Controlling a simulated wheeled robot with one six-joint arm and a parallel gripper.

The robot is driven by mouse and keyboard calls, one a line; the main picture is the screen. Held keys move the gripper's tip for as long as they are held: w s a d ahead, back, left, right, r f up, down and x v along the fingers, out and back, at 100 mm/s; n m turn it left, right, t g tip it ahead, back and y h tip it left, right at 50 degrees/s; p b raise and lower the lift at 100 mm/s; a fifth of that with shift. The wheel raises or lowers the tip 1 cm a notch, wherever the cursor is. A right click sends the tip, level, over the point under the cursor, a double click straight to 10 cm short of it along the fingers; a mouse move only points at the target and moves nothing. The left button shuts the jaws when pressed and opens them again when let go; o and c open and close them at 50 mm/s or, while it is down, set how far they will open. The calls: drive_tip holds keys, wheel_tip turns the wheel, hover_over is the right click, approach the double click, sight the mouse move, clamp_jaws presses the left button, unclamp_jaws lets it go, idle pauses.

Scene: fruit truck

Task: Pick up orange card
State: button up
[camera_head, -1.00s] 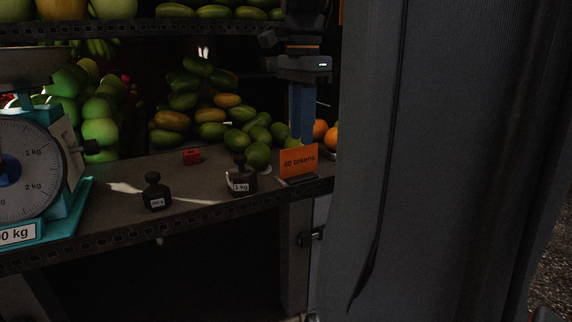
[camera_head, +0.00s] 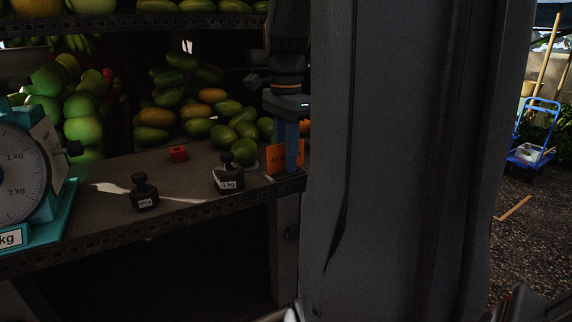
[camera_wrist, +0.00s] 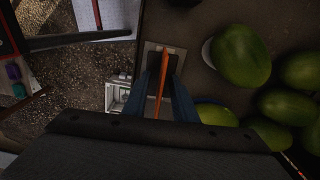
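The orange card (camera_head: 272,160) stands upright at the right end of the counter, its right part hidden behind my gripper's blue fingers. My gripper (camera_head: 291,168) points down over it. In the wrist view the card (camera_wrist: 163,72) shows edge-on between the two fingers of my gripper (camera_wrist: 163,80). The fingers look open, with a small gap on each side of the card. The card's foot sits on a pale base plate (camera_wrist: 150,50), partly hidden by the fingers.
Two dark weights, one marked 1 kg (camera_head: 228,178) and a smaller one (camera_head: 144,195), stand left of the card beside a red block (camera_head: 178,153). A teal scale (camera_head: 45,225) is at far left. Green fruit (camera_head: 243,151) lies close behind.

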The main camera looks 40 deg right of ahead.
drive_tip(key=shift+f, duration=0.25)
idle(0.4)
clamp_jaws()
